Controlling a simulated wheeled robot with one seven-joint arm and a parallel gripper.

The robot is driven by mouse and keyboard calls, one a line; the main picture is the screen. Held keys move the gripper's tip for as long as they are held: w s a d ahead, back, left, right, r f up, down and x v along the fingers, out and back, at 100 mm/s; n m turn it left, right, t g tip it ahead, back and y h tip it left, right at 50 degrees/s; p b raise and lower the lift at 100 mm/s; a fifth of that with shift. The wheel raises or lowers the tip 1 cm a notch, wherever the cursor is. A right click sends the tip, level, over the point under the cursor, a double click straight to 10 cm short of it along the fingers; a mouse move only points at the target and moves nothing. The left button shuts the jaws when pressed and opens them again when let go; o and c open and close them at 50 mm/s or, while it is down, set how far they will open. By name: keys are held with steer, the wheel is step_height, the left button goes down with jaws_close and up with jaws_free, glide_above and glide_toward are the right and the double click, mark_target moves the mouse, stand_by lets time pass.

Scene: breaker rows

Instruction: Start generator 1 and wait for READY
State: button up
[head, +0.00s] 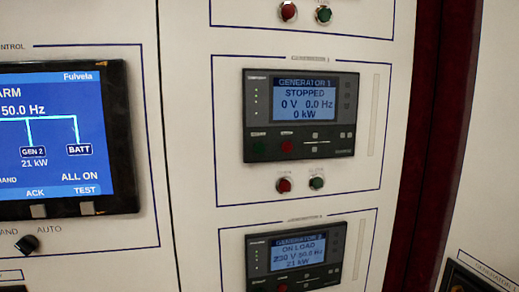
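The generator 1 controller (301,115) is a dark panel with a blue screen in the upper middle of the head view. Its screen (305,100) reads GENERATOR 1, STOPPED, 0 V, 0.0 Hz, 0 kW. On its lower face are a green-marked button (258,147), a red button (287,146) and small grey keys (315,143). Below the controller are a separate red button (284,185) and a green button (317,183). My gripper is not in the view.
Generator 2's controller (296,262) below reads ON LOAD, 230 V, 50.0 Hz, 21 kW. At left is a large control screen (62,130) with a rotary switch (27,244) under it, near the word AUTO. More red (288,11) and green (323,14) buttons are above.

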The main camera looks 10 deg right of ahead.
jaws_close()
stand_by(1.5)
